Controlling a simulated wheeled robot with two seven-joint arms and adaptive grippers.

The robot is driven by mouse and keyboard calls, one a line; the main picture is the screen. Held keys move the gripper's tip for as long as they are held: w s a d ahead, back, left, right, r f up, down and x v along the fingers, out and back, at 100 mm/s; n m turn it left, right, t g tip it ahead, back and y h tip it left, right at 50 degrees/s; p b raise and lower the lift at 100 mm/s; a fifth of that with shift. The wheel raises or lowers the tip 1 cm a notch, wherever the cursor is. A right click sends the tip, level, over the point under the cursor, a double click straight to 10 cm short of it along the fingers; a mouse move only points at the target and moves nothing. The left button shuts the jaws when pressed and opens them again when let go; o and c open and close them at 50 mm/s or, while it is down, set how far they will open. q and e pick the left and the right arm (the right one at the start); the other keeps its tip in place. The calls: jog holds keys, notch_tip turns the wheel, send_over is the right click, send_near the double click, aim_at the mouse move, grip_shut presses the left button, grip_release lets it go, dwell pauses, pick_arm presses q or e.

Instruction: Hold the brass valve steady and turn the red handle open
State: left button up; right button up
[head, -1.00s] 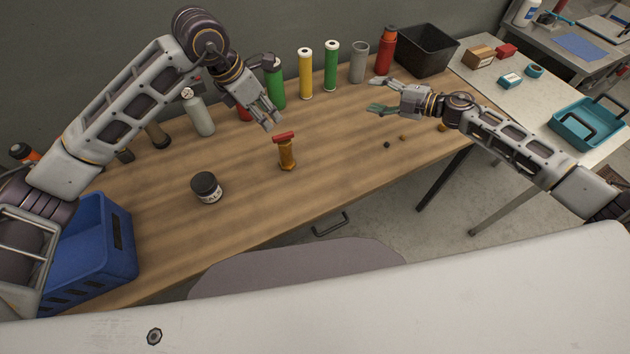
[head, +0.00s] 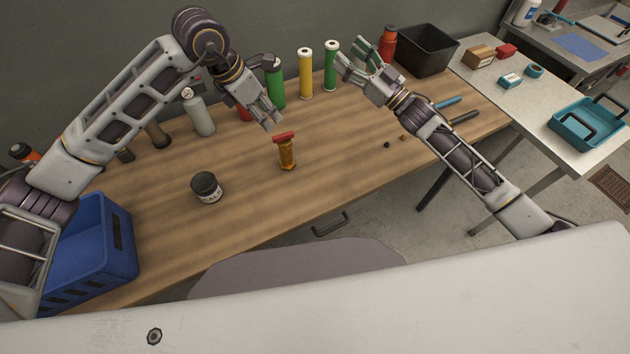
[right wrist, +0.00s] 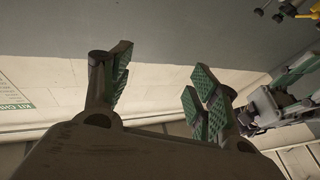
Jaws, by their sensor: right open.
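The brass valve (head: 287,156) stands upright on the wooden bench. Its red handle (head: 284,135) lies crosswise on top. My left gripper (head: 272,123) hangs above the bench, just behind and left of the valve. Its fingers look apart and empty, clear of the valve. My right gripper (head: 356,56) is raised over the back of the bench, right of and behind the valve. It is open and empty. In the right wrist view its fingers (right wrist: 158,78) are spread towards the wall. The valve is not in that view.
A dark-lidded jar (head: 206,188) stands left of the valve. Several bottles and tubes, including a yellow one (head: 305,75), line the back. A blue crate (head: 92,248) is at left, a black bin (head: 427,48) at back right. Two tools (head: 450,103) lie at right.

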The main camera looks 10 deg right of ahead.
jog(key=f+m, duration=0.1)
jog(key=m, duration=0.1)
jog(key=m+g+h, duration=0.1)
jog(key=m+h, duration=0.6)
jog(key=m, duration=2.1)
send_near(290, 157)
jog(key=w+d, duration=0.1)
jog(key=w, duration=0.1)
jog(key=w+d, duration=0.4)
jog(key=w, duration=0.1)
jog(key=shift+d, duration=0.25)
jog(key=s+a+m, duration=0.1)
jog(key=s+m, duration=0.1)
jog(key=s+a+m, duration=0.1)
jog(key=s+m, duration=0.1)
jog(key=s+a+f+m+y, duration=0.1)
jog(key=s+m, duration=0.1)
jog(key=shift+s+a+f+m, duration=0.1)
jog(key=shift+a+m, duration=0.2)
jog(key=shift+m, duration=0.1)
jog(key=shift+s+a+r+m, duration=0.15)
jog(key=shift+s+m, duration=0.25)
jog(key=shift+m, duration=0.2)
jog(key=shift+s+a+r+m, duration=0.1)
jog(key=shift+s+m, duration=0.35)
jog(key=shift+m, duration=0.15)
jog(key=shift+w+a, duration=0.1)
jog(key=shift+w, duration=0.05)
jog(key=shift+x, duration=6.75)
